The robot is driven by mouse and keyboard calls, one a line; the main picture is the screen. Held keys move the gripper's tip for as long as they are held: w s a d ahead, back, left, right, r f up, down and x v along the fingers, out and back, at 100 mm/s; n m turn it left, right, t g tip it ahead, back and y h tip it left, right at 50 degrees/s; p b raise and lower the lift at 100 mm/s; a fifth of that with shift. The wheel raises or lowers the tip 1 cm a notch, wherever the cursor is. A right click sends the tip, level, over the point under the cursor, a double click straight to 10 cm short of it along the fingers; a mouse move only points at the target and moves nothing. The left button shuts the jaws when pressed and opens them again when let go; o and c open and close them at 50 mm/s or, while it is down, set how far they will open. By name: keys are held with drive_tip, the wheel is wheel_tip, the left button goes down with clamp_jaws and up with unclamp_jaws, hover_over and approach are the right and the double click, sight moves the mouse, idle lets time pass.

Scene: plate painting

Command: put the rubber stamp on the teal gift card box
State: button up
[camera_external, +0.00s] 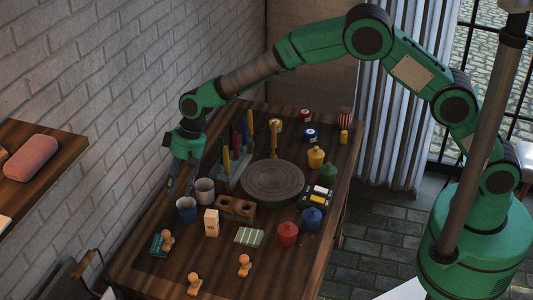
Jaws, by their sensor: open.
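A small flat teal box (155,246) lies at the left front of the wooden table. A wooden-handled rubber stamp (167,237) stands at the box's right side; it appears to be on it, but I cannot tell for sure whether it rests on top or overlaps it in view. Two similar stamps stand apart near the table's front, one at the front edge (194,284) and one farther right (244,265). My gripper (180,191) points down, open and apparently empty, above the table's left side, behind the teal box and close to the cups.
A blue cup (187,209) and a grey cup (205,191) stand beside my gripper. A pale carton (211,223), wooden block (236,208), striped item (249,237) and round turntable (272,181) fill the middle. Several paint jars line the right. The front right is clear.

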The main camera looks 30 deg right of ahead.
drive_tip(key=w+d+r+m+t, duration=0.1)
drive_tip(key=w+d+r, duration=0.3)
drive_tip(key=d+r, duration=0.6)
drive_tip(key=w+d+r+t, duration=0.1)
drive_tip(key=w+d+r, duration=0.2)
drive_tip(key=d+r, duration=0.65)
drive_tip(key=s+d+r+m+t, duration=0.1)
drive_tip(key=d+r, duration=0.4)
drive_tip(key=d, duration=0.7)
drive_tip(key=s+d+r+m, duration=0.1)
drive_tip(key=d+r, duration=0.4)
drive_tip(key=d, duration=0.7)
drive_tip(key=s+d+r+m+t+h, duration=0.1)
drive_tip(key=s+d+r, duration=0.2)
drive_tip(key=s+d, duration=0.5)
drive_tip(key=s+d+r+t+h, duration=0.1)
drive_tip(key=s+d+r, duration=0.15)
drive_tip(key=d, duration=0.95)
drive_tip(key=s+d+f+m+h, duration=0.1)
drive_tip(key=s+d+f, duration=0.1)
drive_tip(key=s+d, duration=0.5)
drive_tip(key=s+d+f+m, duration=0.1)
drive_tip(key=s+d+f, duration=0.1)
drive_tip(key=s+d, duration=0.4)
drive_tip(key=s, duration=0.4)
drive_tip(key=shift+d+t+h, duration=0.4)
